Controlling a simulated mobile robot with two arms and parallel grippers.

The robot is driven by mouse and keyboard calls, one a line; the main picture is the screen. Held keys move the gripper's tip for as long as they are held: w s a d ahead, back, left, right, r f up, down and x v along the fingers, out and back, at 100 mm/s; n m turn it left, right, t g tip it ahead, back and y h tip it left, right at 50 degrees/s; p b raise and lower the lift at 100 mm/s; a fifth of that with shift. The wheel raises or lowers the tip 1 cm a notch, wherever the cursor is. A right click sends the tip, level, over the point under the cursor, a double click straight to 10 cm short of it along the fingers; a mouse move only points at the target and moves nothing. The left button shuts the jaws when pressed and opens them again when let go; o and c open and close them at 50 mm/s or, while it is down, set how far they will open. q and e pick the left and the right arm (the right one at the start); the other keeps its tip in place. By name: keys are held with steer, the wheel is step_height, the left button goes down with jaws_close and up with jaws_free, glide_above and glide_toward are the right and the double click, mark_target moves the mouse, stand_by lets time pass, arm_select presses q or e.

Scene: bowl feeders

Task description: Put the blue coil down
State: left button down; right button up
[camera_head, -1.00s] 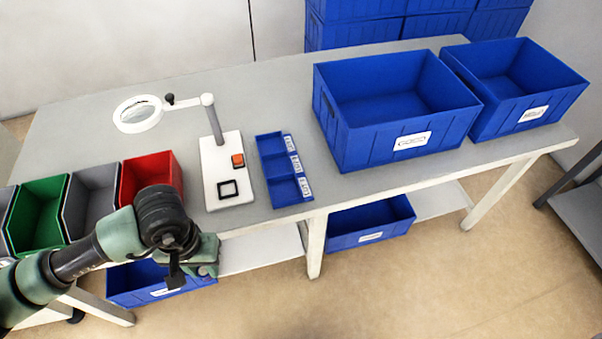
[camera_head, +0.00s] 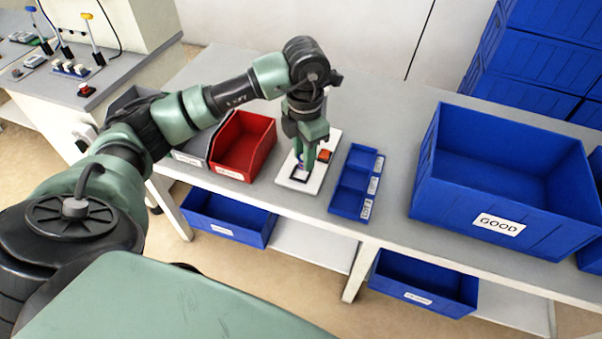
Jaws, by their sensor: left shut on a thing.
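My left gripper (camera_head: 307,163) points down above the white base plate (camera_head: 315,182) on the bench. It is shut on a small blue-violet thing (camera_head: 300,160), which I take to be the blue coil. The fingers hide most of it, and I cannot tell whether it touches the plate. The black square outline (camera_head: 300,174) on the plate lies just below the fingertips. The orange button (camera_head: 325,155) is just right of the fingers. My right gripper is out of view.
A red bin (camera_head: 243,146) stands left of the plate. A small blue compartment tray (camera_head: 349,203) lies close on the right. A large blue crate labelled GOOD (camera_head: 470,215) stands further right. My arm hides the magnifier lamp.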

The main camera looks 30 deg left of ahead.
mark_target(301, 175)
arm_select(q)
steer(key=w+a+r+n, duration=0.2)
steer(key=r+n, duration=0.3)
steer(key=n, duration=0.3)
steer(key=w+a+r+n, duration=0.2)
steer(key=r+n, duration=0.2)
steer(key=n, duration=0.5)
step_height(301, 175, down, 20)
steer(key=shift+w+d+r, duration=0.1)
steer(key=shift+w+r, duration=0.05)
steer(key=shift+r, duration=0.05)
